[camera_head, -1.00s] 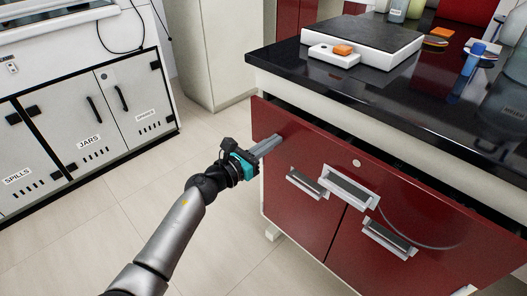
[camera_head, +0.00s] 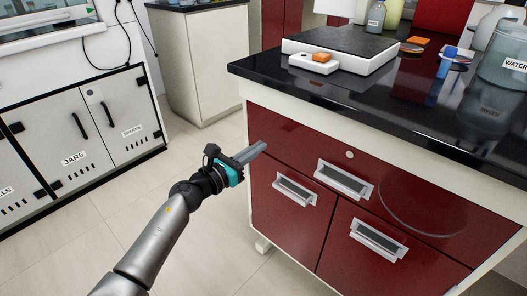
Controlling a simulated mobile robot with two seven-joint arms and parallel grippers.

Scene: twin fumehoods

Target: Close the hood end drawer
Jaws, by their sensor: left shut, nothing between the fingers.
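The wide red top drawer (camera_head: 300,147) of the cabinet is under the black countertop. Its front lies flush with the cabinet frame, with no gap showing above it. It has a recessed silver handle (camera_head: 344,181) and a small round lock. My left gripper (camera_head: 258,148) is shut and empty, its fingertips at the left end of the drawer front. I cannot tell whether they touch it. My right gripper is out of view.
Two red doors with silver handles (camera_head: 296,189) are below the drawer. The black countertop (camera_head: 290,82) holds a white-edged slab, an orange-topped block and several bottles. White cabinets (camera_head: 85,140) stand at the left; the floor (camera_head: 110,225) between is clear.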

